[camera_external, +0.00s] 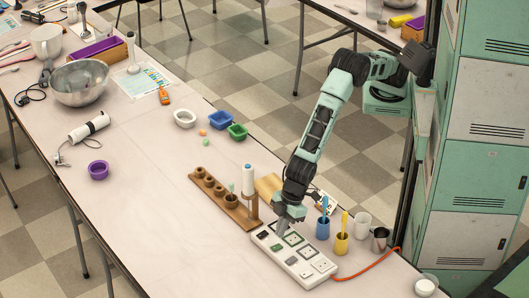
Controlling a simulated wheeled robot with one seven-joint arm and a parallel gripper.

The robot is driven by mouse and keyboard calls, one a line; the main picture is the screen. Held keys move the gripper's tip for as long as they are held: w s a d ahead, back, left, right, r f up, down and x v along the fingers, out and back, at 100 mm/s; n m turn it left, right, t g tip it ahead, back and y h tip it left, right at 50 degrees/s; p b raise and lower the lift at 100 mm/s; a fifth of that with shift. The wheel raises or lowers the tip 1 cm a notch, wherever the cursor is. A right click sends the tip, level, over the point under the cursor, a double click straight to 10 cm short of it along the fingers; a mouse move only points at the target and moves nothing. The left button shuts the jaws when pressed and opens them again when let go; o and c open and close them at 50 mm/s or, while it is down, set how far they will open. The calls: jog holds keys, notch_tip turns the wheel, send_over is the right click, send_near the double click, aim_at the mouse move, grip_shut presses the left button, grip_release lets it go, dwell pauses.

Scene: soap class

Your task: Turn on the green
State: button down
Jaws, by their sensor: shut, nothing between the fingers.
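A white power strip (318,276) lies at the right end of the table. Its top has dark and greenish square switches or sockets, too small to tell apart or to read as on or off. My gripper (282,228) points down at the strip's far left part, with its fingers shut and empty. The fingertips are at or just above the strip's top; contact cannot be told. The gripper hides part of the strip. An orange cord (372,268) runs from the strip's right end.
The table's left front is clear.

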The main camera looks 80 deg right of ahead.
aim_at(273, 248)
jog(key=b+v, duration=0.1)
jog(key=v, duration=0.8)
jog(key=shift+r+b, duration=0.3)
jog(key=shift+b, duration=0.05)
jog(key=shift+s+d, duration=0.15)
jog(key=x, duration=0.8)
jog(key=p+x, duration=0.1)
jog(key=x, duration=0.3)
jog(key=shift+w+a+f, duration=0.25)
jog(key=shift+w+a, duration=0.15)
jog(key=shift+w, duration=0.1)
jog(key=shift+a+f, duration=0.1)
jog(key=shift+f, duration=0.55)
